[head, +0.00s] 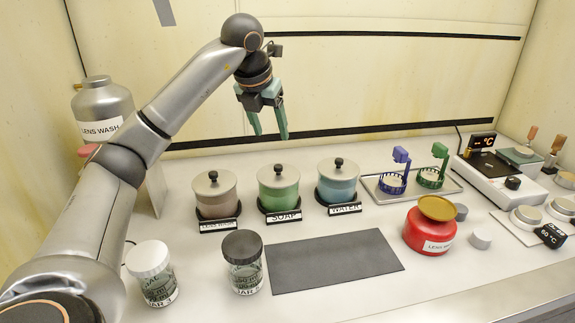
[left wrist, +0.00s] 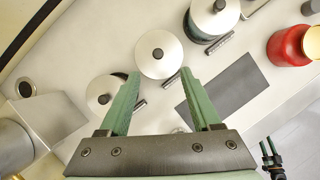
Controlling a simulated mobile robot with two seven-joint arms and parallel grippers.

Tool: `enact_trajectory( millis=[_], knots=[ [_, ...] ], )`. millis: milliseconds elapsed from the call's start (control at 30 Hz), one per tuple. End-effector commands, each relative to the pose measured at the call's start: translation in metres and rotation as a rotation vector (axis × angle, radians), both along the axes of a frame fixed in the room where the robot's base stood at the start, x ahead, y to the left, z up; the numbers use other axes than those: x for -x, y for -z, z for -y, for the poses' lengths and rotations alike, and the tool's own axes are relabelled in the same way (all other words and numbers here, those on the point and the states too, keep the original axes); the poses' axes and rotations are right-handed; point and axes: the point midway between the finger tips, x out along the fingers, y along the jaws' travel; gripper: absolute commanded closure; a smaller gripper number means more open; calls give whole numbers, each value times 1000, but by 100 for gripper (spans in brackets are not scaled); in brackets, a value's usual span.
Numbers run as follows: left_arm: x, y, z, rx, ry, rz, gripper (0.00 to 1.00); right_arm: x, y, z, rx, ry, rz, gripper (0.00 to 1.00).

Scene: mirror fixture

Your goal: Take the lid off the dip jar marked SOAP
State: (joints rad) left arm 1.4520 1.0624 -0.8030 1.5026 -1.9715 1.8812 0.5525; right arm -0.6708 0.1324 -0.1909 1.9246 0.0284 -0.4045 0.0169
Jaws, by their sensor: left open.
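The SOAP dip jar (head: 278,189) is a green jar in a dark holder, the middle one of three in a row. Its silver lid (head: 279,174) with a black knob is on it. In the left wrist view this lid (left wrist: 157,64) lies just beyond and between the fingertips. My left gripper (head: 268,136) is open and empty, pointing down, above and apart from the lid. What looks like my right gripper (left wrist: 269,152) shows small at the lower right of the left wrist view; its opening is unclear.
The lens wash jar (head: 217,196) and WATER jar (head: 337,183) flank it closely, both lidded. A dark mat (head: 333,262) lies bare in front. Two lidded glass jars (head: 243,262) stand front left. A red can (head: 430,232) and a basket tray (head: 412,188) are to the right.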

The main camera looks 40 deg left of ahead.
Motion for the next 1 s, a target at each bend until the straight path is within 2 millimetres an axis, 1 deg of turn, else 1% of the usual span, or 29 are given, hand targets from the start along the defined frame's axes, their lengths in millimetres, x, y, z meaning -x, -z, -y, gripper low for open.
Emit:
enact_trajectory(
  millis=[67,167,300,400,633,833,900,1000],
  knots=[
    [-1,5,-1,0,0,-2,36,1,1,0,0,0,-2,50],
    [-6,19,-3,1,-1,-4,36,1,3,0,0,0,-4,50],
    [-16,44,-6,1,-1,-6,36,5,6,0,1,0,-15,50],
    [-22,57,-8,0,0,-4,36,5,7,0,1,-1,-18,50],
    [-28,73,-11,-1,1,-2,36,5,7,-1,0,-2,-17,50],
    [-32,103,-16,0,1,-4,36,4,6,-1,0,-3,-14,50],
    [-36,110,-17,1,1,-3,36,3,5,-2,-1,-3,-12,50],
    [-39,116,-18,1,0,-1,36,2,4,-2,-1,-3,-9,50]
  ],
)
